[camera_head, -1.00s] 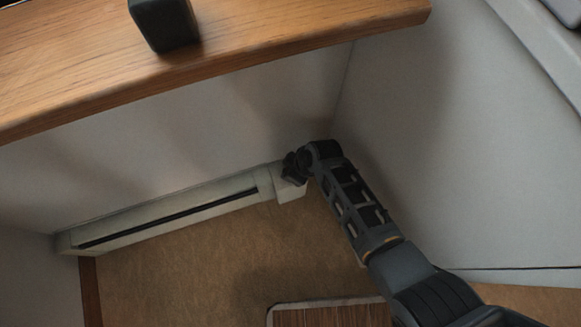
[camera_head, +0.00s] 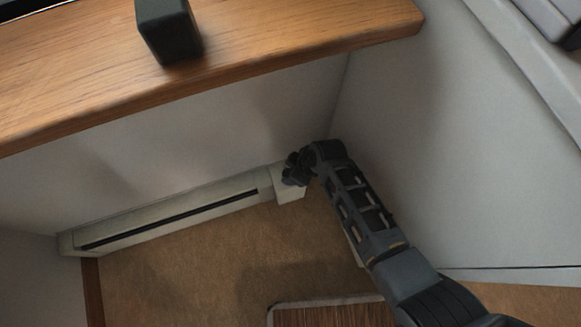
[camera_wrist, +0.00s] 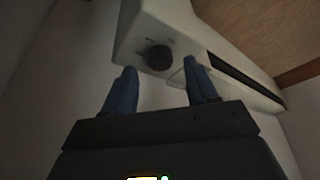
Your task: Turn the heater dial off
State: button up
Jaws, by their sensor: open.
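The heater (camera_head: 160,214) is a long, low, pale baseboard unit with a dark slot, along the foot of the wall. Its end box also shows in the wrist view (camera_wrist: 185,30). The heater dial (camera_wrist: 159,57) is a round dark knob on that end box. In the head view the dial cannot be made out behind my gripper. My gripper (camera_head: 293,170) is at the heater's right end. In the wrist view my gripper (camera_wrist: 160,82) is open, with its two bluish fingers apart. The dial appears beyond and between the fingertips, and nothing is held. I cannot tell whether a finger touches it.
A wooden shelf (camera_head: 290,40) overhangs the heater, with a dark block (camera_head: 168,28) on it. A pale wall (camera_head: 430,140) stands close to the right of my arm. Brown carpet (camera_head: 190,260) lies in front, with a wood-topped piece (camera_head: 330,315) at the bottom.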

jog(key=p+v, duration=0.2)
jog(key=v, duration=0.3)
jog(key=shift+r, duration=0.15)
dwell(0.4)
